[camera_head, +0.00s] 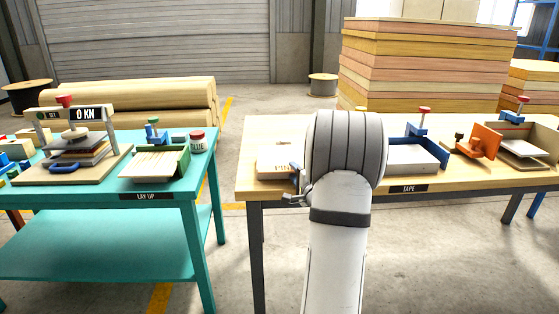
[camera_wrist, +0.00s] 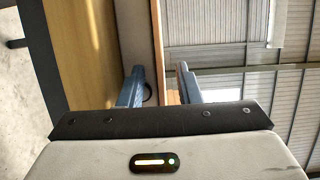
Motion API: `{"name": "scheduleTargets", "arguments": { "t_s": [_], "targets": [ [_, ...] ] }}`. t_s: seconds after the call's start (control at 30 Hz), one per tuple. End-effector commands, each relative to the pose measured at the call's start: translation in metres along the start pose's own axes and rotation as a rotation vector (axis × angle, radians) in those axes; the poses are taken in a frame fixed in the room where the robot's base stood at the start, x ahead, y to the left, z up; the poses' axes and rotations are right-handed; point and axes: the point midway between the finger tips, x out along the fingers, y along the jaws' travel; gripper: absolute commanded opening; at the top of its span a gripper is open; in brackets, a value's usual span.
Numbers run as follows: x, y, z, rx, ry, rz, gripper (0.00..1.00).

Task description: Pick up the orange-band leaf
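I cannot make out an orange-band leaf in either view. A low pale-wood block or stack (camera_head: 273,168) lies at the left end of the TAPE table (camera_head: 255,137), just left of my arm; no orange band shows on it. A thin brownish strip shows beside the right finger.
On the TAPE table, right of my arm, are a blue-edged tray (camera_head: 412,158), an orange fixture (camera_head: 485,141) and a red-knobbed press (camera_head: 524,145). The teal LAY UP table (camera_head: 165,194) holds a green-sided tray (camera_head: 157,165), a glue pot (camera_head: 197,142) and a 0 KN press (camera_head: 80,145).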

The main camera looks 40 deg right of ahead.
Motion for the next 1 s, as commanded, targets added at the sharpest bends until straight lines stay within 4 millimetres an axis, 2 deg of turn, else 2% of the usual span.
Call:
{"name": "scheduleTargets", "arguments": {
  "t_s": [0.1,0.33,0.7,1.0],
  "targets": [
    [0.0088,0.0004,0.0002,0.0,0.0,0.001,0.31],
    [0.0097,0.0001,0.0004,0.0,0.0,0.001,0.31],
    [0.0096,0.0,0.001,-0.001,-0.001,0.001,0.01],
    [0.0098,-0.0003,0.0013,-0.001,-0.002,0.0,0.0]
  ]
}}
